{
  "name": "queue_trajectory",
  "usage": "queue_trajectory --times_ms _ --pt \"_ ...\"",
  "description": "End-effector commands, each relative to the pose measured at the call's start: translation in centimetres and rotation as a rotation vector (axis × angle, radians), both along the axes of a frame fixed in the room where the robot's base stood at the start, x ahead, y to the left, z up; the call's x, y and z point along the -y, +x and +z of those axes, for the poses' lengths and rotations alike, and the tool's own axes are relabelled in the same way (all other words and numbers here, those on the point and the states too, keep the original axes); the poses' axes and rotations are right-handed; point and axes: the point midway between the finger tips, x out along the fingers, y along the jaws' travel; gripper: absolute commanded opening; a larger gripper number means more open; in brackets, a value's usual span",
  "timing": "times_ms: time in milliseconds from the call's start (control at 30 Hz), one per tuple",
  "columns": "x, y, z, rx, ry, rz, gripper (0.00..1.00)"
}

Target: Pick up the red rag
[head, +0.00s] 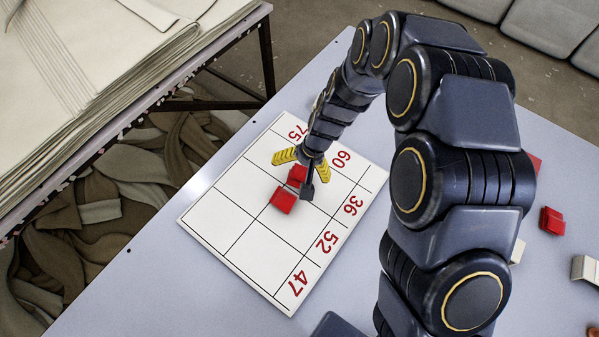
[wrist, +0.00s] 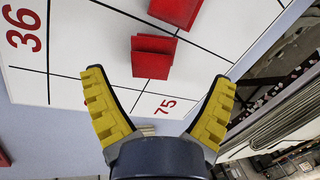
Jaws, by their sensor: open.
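Two folded red rags lie close together on a white grid board (head: 222,203) with red numbers. One rag (head: 283,200) sits nearer the middle of the board. The other rag (head: 297,174) is just beyond it, partly hidden by my gripper (head: 300,168). In the wrist view one red rag (wrist: 153,57) lies ahead of and between my yellow fingers (wrist: 160,76), and another (wrist: 176,10) is at the top edge. My gripper is open and empty above the board. I cannot tell how high it is above the rags.
Another red folded piece (head: 551,220) lies on the grey table (head: 165,292) right of my arm. A red piece (head: 535,164) is partly hidden behind my arm. A pale block (head: 585,269) is at the right edge. A cloth-covered stand (head: 110,60) is at the upper left.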

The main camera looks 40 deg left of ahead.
Motion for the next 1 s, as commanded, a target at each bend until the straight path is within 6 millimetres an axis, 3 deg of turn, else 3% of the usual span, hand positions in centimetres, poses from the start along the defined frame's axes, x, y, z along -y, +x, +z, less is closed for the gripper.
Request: queue_trajectory --times_ms 300,567,600,700,733,1000 --pt "-0.5 0.0 -4.3 -0.007 -0.005 0.001 0.86" --pt "-0.6 0.1 -4.6 -0.001 -0.002 0.0 0.86" --pt "-0.6 0.1 -4.6 -0.001 -0.002 0.0 0.71" --pt "-0.6 0.1 -4.6 -0.001 -0.002 0.0 0.42" --pt "-0.6 0.1 -4.6 -0.002 -0.002 0.001 0.37" --pt "-0.6 0.1 -4.6 -0.002 -0.002 0.001 0.33"
